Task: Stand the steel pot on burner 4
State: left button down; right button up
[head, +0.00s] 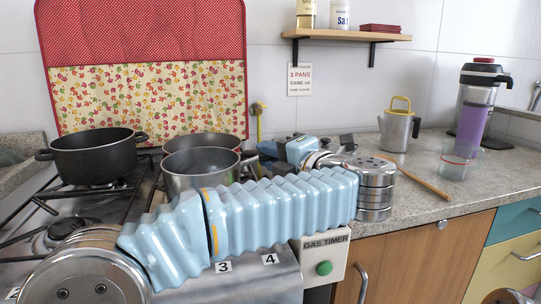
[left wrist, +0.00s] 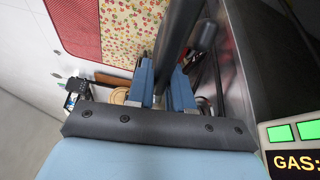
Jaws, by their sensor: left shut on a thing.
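The steel pot (head: 190,172) is over the right part of the hob, in front of another steel pan (head: 200,141). My blue arm hides its base, so I cannot tell whether it rests on a burner. My left gripper (head: 272,148) is right of the pot, by its handle side. In the left wrist view, the left gripper's (left wrist: 165,88) two blue fingers close around a dark bar-like handle (left wrist: 178,40), which seems to be the steel pot's. The labels 3 (head: 223,267) and 4 (head: 270,259) are on the hob's front. My right gripper is not in view.
A black pot (head: 95,156) stands at the hob's left back. The gas timer (head: 325,262) is at the right front.

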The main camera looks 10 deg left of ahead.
pick_arm(q)
jog(key=shift+f, duration=0.1)
jog(key=c, duration=0.9)
grip_release()
jog(key=shift+c, duration=0.2)
